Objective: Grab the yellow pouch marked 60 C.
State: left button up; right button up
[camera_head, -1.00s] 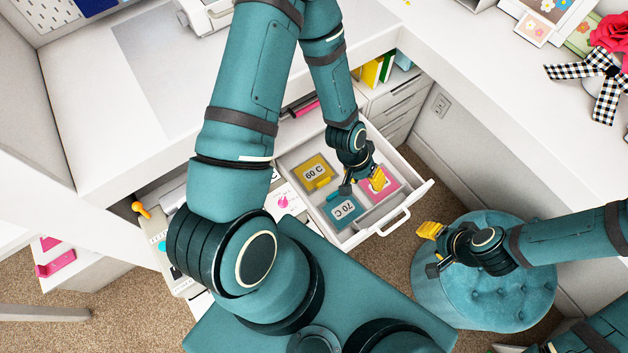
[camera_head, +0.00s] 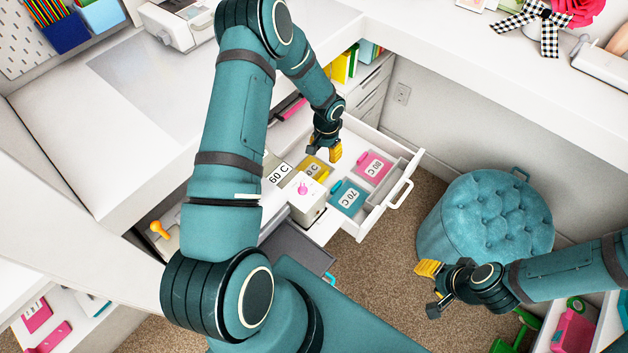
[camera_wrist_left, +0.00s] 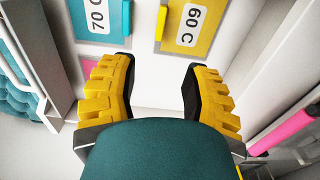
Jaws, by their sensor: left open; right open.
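The yellow pouch marked 60 C (camera_head: 316,167) lies in the open white drawer, its label partly covered in the head view. In the left wrist view the yellow pouch (camera_wrist_left: 208,42) shows its full label, beyond the fingertips. My left gripper (camera_head: 324,154) is open and empty above the drawer, close to the yellow pouch's far side; its fingers (camera_wrist_left: 158,72) are spread wide in the wrist view. The teal pouch marked 70 C (camera_head: 347,197) and the pink pouch marked 80 C (camera_head: 373,167) lie beside it. My right gripper (camera_head: 430,289) is open and empty, away from the drawer.
The drawer's front wall and handle (camera_head: 401,194) stick out to the right. A teal tufted stool (camera_head: 487,215) stands on the carpet near my right gripper.

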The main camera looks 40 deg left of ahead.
pick_arm(q)
jog(key=b, duration=0.2)
send_near(323, 177)
jog(key=f, duration=0.2)
jog(key=w+f, duration=0.1)
jog(key=f, duration=0.2)
jog(key=shift+a, duration=0.15)
jog(key=f, duration=0.1)
jog(key=f+b, duration=0.1)
jog(key=f, duration=0.3)
jog(key=shift+s+f, duration=0.2)
jog(key=shift+s, duration=0.2)
jog(key=shift+r, duration=0.1)
grip_shut()
